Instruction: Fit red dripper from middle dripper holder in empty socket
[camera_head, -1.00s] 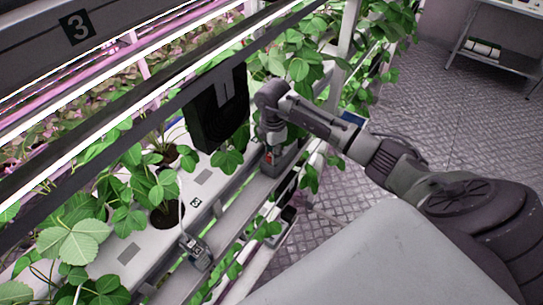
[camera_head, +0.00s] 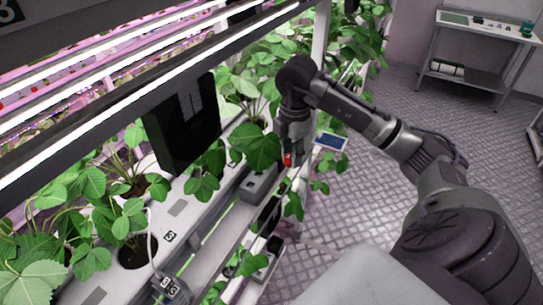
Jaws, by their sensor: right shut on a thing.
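My right gripper (camera_head: 288,156) points down at the rack's aisle side, with a small red dripper (camera_head: 287,160) at its fingertips. It is shut on the dripper, whose lower part is hard to make out. A grey dripper holder (camera_head: 259,186) sits on the rack's rail just left of and below the gripper, apart from it. Another grey holder (camera_head: 171,287) with a cable shows at the bottom left. The white gutter (camera_head: 178,208) carries strawberry plants. I cannot make out an empty socket; leaves cover parts of the gutter. My left gripper is not in view.
A black panel (camera_head: 182,125) stands over the gutter, left of the gripper. Bright lamp bars (camera_head: 120,105) run above the plants. Leaves (camera_head: 258,148) crowd close to the gripper. The aisle floor (camera_head: 390,200) is clear. A metal table (camera_head: 485,35) stands at the back right.

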